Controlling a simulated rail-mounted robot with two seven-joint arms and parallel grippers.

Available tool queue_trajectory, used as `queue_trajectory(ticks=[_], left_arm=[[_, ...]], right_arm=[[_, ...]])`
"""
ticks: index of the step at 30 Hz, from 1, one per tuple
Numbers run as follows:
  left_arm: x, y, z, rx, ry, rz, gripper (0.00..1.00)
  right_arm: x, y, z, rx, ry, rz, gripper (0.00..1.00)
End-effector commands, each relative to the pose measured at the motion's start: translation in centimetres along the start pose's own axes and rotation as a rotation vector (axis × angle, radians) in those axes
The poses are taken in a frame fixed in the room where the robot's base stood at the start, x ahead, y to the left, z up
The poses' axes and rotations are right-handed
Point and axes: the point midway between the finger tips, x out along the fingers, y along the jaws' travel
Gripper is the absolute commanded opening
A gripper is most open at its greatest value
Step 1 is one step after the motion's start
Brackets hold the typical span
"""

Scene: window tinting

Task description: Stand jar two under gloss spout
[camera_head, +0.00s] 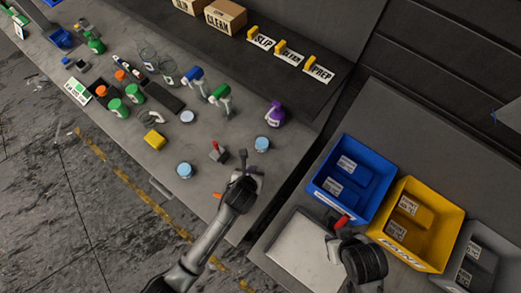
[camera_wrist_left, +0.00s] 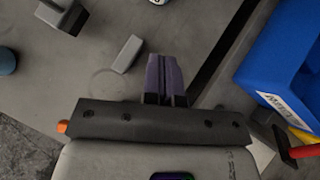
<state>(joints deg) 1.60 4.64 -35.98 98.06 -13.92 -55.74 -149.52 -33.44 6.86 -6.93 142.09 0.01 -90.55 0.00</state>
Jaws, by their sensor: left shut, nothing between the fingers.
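My left gripper (camera_head: 249,175) is low over the front right of the grey bench; its purple fingers (camera_wrist_left: 165,80) are together and empty in the left wrist view. I cannot tell which is jar two. Two clear glass vessels (camera_head: 148,58) (camera_head: 168,72) stand farther left. No gloss spout can be made out. My right gripper (camera_head: 340,245) is over the right-hand table, its fingers unclear.
A small grey block (camera_wrist_left: 128,53) and a red-handled tool (camera_head: 217,152) are close to my left gripper. A gap separates the tables.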

Motion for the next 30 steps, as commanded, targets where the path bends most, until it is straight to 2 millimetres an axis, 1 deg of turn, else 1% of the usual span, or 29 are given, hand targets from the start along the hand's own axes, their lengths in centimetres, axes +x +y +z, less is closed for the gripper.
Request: queue_trajectory(ticks=[3, 8, 18, 23, 27, 30], left_arm=[[0.8, -0.2, 0.2, 0.054, -0.009, -0.002, 0.0], [2.5, -0.3, 0.2, 0.067, -0.008, -0.003, 0.0], [8.3, -0.4, 0.2, 0.063, -0.006, -0.004, 0.0], [10.5, -0.4, 0.2, 0.062, -0.008, -0.004, 0.0], [11.7, -0.5, 1.7, 0.063, -0.01, -0.004, 0.0], [12.4, -0.4, 2.3, 0.063, -0.009, -0.003, 0.0]], right_arm=[[0.1, 0.0, 0.0, 0.0, 0.002, 0.001, 0.43], [0.2, 0.0, -0.1, 0.0, 0.003, 0.001, 0.43], [0.7, 0.1, 0.1, 0.0, 0.004, 0.002, 0.43], [1.1, 0.1, 0.2, 0.0, 0.004, 0.002, 0.43], [1.0, 0.1, 0.1, 0.0, 0.005, 0.002, 0.43], [1.0, 0.1, 0.1, 0.0, 0.005, 0.002, 0.43]])
